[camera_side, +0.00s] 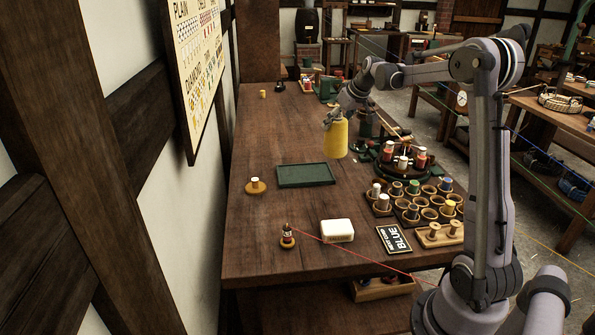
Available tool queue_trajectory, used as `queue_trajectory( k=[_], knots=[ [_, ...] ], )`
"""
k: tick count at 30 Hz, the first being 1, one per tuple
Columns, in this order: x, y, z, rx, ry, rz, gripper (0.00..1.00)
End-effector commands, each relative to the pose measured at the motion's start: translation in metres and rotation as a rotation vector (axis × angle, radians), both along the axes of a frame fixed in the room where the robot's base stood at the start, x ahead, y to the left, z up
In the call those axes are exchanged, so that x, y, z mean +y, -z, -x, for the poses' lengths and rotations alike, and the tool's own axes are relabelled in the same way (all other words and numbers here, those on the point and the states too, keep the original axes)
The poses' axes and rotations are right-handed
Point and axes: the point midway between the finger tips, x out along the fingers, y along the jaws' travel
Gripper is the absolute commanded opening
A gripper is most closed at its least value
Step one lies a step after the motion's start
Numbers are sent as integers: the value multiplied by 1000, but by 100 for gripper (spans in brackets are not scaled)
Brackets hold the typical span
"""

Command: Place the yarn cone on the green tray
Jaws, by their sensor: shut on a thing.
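A yellow yarn cone (335,138) hangs upright from my gripper (333,117), which is shut on its top. The cone is held in the air above the wooden table, up and to the right of the tray in the picture. The green tray (306,183) lies flat on the table and looks empty. I cannot tell exactly how high the cone is above the table. The fingertips are small and partly hidden at the cone's top.
A round rack with spools (403,162) stands right of the cone. Several cups in a holder (411,212), a white box (337,231), a "BLUE" sign (394,239) and a spool with red thread (287,236) lie nearer. A small spool (255,186) sits left of the tray.

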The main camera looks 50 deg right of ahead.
Motion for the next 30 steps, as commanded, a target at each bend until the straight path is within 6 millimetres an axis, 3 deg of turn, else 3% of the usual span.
queue_trajectory(
  k=[3, 9, 14, 24, 30],
  knots=[
    [-27, 0, -7, -1, 19, 0, 8],
    [-44, 3, -13, -1, 31, 0, 8],
    [-34, 15, -32, 0, 28, 0, 8],
    [-3, 55, -90, -1, 29, 1, 8],
    [8, 69, -110, -1, 32, 0, 8]
  ],
)
